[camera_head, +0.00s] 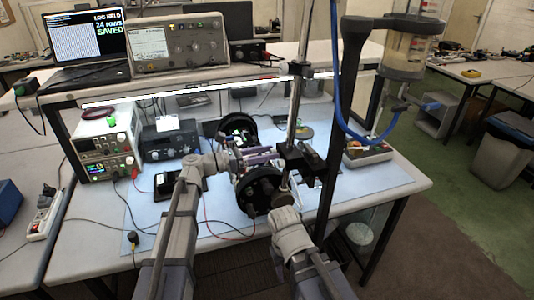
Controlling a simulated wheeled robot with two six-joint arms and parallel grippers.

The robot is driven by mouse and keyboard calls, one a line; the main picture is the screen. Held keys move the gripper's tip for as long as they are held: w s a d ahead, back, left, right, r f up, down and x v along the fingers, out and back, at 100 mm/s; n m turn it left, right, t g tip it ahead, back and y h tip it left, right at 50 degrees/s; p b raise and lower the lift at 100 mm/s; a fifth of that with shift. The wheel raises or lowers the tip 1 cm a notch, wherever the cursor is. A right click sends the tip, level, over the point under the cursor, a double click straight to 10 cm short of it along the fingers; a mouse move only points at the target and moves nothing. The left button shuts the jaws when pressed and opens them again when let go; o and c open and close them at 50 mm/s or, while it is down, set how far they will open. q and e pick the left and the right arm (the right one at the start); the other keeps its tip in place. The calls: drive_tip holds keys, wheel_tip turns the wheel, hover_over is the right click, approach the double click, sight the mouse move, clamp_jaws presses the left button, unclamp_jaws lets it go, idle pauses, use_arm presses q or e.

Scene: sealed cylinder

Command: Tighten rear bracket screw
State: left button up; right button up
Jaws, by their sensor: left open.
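A clear cylinder (412,45) is held upright in a dark bracket (402,66) at the upper right, with a blue tube (338,90) running from it. A vertical metal rod (297,110) carries a black clamp block (300,160) over the bench. The rear bracket screw is too small or hidden to make out. My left gripper (262,156) reaches in from the left at mid-bench and is open, left of the clamp block; its fingertips are hard to separate from the parts behind. My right gripper (284,205) is low in front of the black wheel-like part; its jaws are not clear.
A black wheel-like part (262,192) stands on the blue mat (220,207). A power supply (104,150) and a black meter (170,140) stand at left. A laptop (85,45) and an instrument (178,45) sit on the shelf. Loose cables cross the mat.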

use_arm(q)
clamp_jaws()
idle(0.6)
